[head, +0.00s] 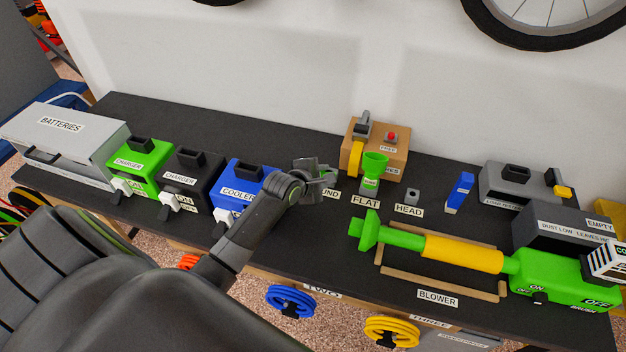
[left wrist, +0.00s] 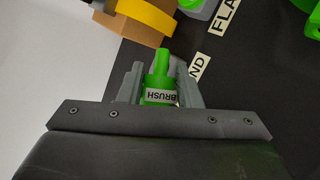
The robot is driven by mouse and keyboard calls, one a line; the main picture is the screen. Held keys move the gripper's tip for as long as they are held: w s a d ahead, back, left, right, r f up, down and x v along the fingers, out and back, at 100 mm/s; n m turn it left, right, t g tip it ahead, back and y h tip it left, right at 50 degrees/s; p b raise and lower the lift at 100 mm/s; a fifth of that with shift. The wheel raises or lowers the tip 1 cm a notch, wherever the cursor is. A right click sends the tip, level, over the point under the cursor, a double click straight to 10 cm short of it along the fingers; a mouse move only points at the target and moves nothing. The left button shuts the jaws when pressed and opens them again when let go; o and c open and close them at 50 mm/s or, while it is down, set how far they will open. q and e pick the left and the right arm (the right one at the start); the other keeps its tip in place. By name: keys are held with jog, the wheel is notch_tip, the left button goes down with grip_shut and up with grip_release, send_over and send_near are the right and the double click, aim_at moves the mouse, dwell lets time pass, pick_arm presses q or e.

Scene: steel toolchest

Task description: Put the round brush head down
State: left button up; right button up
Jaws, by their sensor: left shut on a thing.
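The round brush head (left wrist: 158,82) is a green piece with a narrow neck and a BRUSH label. In the left wrist view it sits between the two fingers of my left gripper (left wrist: 160,90), which is shut on it. In the head view my left gripper (head: 322,175) is over the dark bench, beside the partly covered label ending in UND (head: 331,194); the brush head is mostly hidden there. A grey shape shows just behind the brush head in the wrist view; I cannot tell whether they touch. My right gripper is not in view.
Right of the gripper stand a green funnel-shaped piece (head: 375,162) by the FLAT label, a grey post (head: 412,195) by HEAD, and a brown box (head: 392,160) behind. The blue COOLER (head: 240,177) is left. The green-yellow blower (head: 465,254) lies in front right.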

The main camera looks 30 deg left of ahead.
pick_arm(q)
jog(key=shift+f, duration=0.8)
jog(key=shift+d+f, duration=0.1)
jog(key=shift+f, duration=1.8)
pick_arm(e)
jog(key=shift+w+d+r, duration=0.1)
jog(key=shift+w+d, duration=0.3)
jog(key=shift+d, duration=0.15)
pick_arm(q)
jog(key=o, duration=1.1)
jog(key=shift+f, duration=0.1)
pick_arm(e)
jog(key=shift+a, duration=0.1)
